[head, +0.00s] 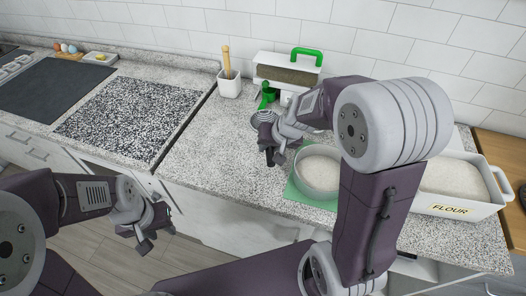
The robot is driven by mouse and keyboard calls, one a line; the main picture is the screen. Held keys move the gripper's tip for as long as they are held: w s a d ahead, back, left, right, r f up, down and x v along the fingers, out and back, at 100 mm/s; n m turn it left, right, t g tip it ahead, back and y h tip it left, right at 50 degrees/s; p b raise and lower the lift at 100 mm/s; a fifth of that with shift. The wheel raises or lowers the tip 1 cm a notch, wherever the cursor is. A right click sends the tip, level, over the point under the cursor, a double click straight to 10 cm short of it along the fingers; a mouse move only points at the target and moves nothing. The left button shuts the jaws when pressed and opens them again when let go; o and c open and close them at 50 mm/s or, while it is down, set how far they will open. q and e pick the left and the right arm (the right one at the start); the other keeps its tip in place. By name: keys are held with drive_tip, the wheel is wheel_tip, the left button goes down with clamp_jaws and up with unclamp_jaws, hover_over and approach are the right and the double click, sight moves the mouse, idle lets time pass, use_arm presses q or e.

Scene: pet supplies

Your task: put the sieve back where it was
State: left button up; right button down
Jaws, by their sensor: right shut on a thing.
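The sieve (263,117) looks like a small grey round basket, with a green piece (267,96) rising behind it, probably its handle. My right gripper (269,149) is shut at the sieve and holds it above the counter, left of a round pan. Its grip is partly hidden by the fingers and wrist. The grey round pan (318,186) holds pale powder and stands on a green mat (299,199). My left gripper (136,236) is open and empty, in front of the counter's edge and over the floor.
A white flour bin (458,210) stands at the right. A white box with a green handle (306,55) and a white pot with a wooden tool (229,86) stand near the back wall. The speckled counter (205,145) is clear at its middle left.

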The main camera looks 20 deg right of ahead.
drive_tip(key=shift+w+a+f, duration=0.3)
drive_tip(key=shift+w, duration=0.15)
drive_tip(key=shift+w+a+f, duration=0.3)
drive_tip(key=shift+w, duration=0.15)
wheel_tip(320, 180, down, 4)
drive_tip(key=shift+s+b, duration=0.1)
drive_tip(key=shift+b, duration=1.1)
drive_tip(key=shift+f, duration=0.2)
drive_tip(key=c, duration=1.3)
unclamp_jaws()
drive_tip(key=shift+o, duration=0.2)
drive_tip(key=shift+r, duration=0.1)
